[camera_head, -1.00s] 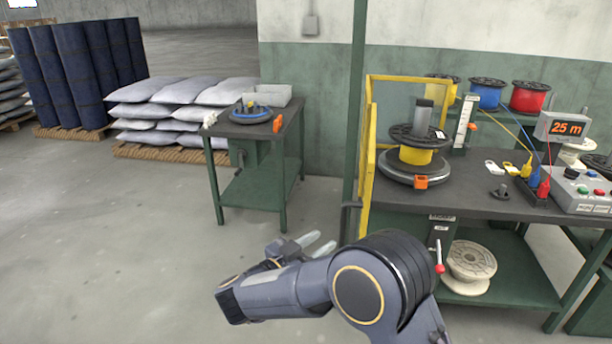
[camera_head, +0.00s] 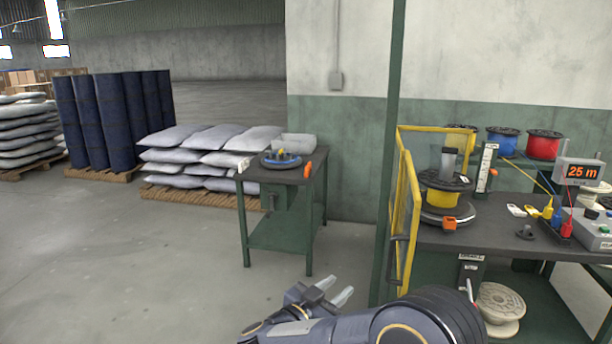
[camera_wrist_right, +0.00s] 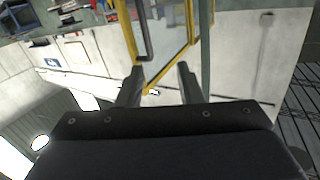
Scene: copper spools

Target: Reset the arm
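My right gripper (camera_head: 334,290) is low in the head view, in front of the bench and right of the small green table. Its two fingers are apart with nothing between them. In the right wrist view the gripper (camera_wrist_right: 160,85) also shows two spread fingers with empty space between, pointing toward the yellow frame. The right arm comes in from the bottom right of the head view. My left gripper is not in view.
The bench (camera_head: 477,240) at right carries a yellow spool (camera_head: 442,198) on a turntable, behind a yellow guard frame (camera_head: 407,240). A green post (camera_head: 390,130) stands beside it. The small table (camera_head: 285,235), sacks (camera_head: 200,160) and dark rolls (camera_head: 115,120) stand further left. Floor at left is clear.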

